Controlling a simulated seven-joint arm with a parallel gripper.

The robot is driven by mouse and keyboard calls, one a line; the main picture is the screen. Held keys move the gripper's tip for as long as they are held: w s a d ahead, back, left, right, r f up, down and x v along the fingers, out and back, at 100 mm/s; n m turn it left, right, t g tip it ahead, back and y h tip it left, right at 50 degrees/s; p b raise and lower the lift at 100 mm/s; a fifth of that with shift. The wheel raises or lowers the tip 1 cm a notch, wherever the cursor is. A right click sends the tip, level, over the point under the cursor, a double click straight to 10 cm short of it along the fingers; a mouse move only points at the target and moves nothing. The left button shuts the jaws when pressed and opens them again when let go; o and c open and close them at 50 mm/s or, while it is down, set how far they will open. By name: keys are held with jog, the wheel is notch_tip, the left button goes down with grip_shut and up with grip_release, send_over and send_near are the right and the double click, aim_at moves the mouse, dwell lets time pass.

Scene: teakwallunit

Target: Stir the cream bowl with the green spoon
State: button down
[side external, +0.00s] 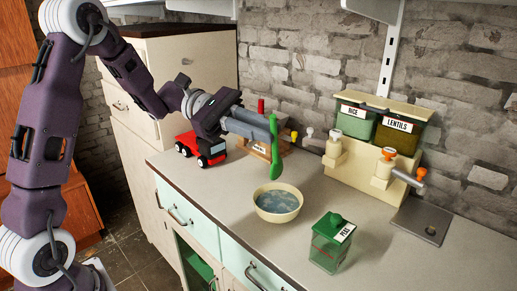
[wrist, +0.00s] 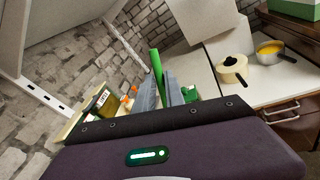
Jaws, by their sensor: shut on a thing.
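The cream bowl (side external: 278,203) stands on the grey counter in the side view, with a bluish, watery-looking filling. My gripper (side external: 270,130) is shut on the green spoon (side external: 275,155) above the bowl. The spoon hangs roughly upright, its lower end a little above the bowl's back rim and apart from it. In the wrist view the green spoon (wrist: 157,68) sticks up between my two grey fingers. The bowl is not clearly seen in the wrist view.
A green jar (side external: 332,243) stands right of the bowl. A red toy truck (side external: 200,148) is at the left back. A cream dispenser rack (side external: 370,165) with rice and lentils bins stands against the brick wall. A grey plate (side external: 421,221) lies at right. A pot (wrist: 270,49) shows in the wrist view.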

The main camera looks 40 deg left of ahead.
aim_at(273, 163)
jog(key=w+a+f, duration=0.1)
jog(key=w+f, duration=0.2)
jog(key=f, duration=0.5)
jog(key=shift+a+f, duration=0.15)
jog(key=shift+a, duration=0.2)
jog(key=shift+d, duration=0.15)
jog(key=shift+s, duration=0.25)
jog(key=shift+w, duration=0.25)
dwell(0.7)
jog(key=shift+w+d, duration=0.1)
dwell(0.3)
